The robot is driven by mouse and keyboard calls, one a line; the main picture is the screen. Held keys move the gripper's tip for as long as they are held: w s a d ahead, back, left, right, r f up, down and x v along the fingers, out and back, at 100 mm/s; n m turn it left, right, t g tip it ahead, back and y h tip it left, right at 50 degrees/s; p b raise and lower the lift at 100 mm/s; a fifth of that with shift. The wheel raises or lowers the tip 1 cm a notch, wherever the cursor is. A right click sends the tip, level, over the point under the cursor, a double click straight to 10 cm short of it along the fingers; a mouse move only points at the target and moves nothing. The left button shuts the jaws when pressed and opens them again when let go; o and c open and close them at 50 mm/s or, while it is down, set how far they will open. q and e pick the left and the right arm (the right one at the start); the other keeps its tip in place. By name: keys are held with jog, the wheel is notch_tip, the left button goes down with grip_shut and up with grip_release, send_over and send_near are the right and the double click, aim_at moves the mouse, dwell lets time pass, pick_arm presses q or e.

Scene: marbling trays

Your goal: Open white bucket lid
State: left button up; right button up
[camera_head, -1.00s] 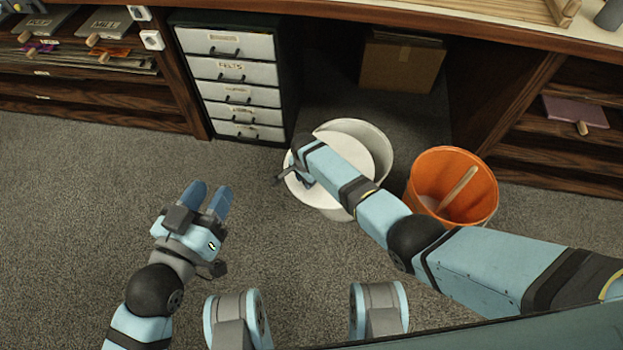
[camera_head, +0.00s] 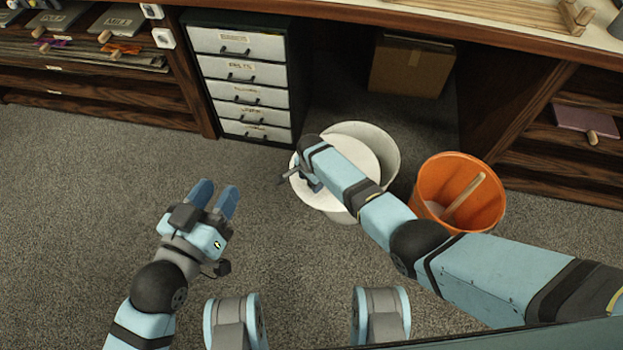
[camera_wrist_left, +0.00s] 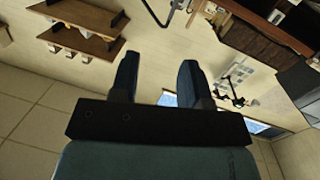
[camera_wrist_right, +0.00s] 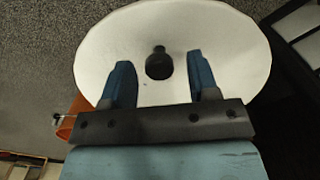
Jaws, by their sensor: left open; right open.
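The white bucket (camera_head: 388,150) stands on the carpet in the head view. Its flat round white lid (camera_head: 362,155) lies across it, offset to the left, and a strip of bucket wall shows at the right. In the right wrist view the lid (camera_wrist_right: 110,45) has a black knob (camera_wrist_right: 158,63) at its middle. My right gripper (camera_head: 300,180) is over the lid, open, with one finger on each side of the knob; contact is unclear. In the head view my arm hides the knob. My left gripper (camera_head: 214,198) is open and empty, left of the bucket.
An orange bucket (camera_head: 490,215) with a wooden stick (camera_head: 464,199) stands right of the white bucket. A drawer cabinet (camera_head: 243,70) and a cardboard box (camera_head: 410,66) are behind, under the counter. Carpet (camera_head: 90,200) is clear at the left.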

notch_tip(320, 180, up, 8)
jog(key=p, duration=0.4)
jog(key=shift+r, duration=0.1)
pick_arm(q)
jog(key=s+a+f+g+y+p, duration=0.2)
jog(key=a+f+g+y, duration=0.1)
jog(key=f, duration=0.4)
jog(key=shift+s+a+g, duration=0.35)
jog(key=shift+a+g, duration=0.1)
jog(key=shift+g, duration=0.05)
pick_arm(e)
notch_tip(320, 180, up, 6)
jog(key=shift+f, duration=0.25)
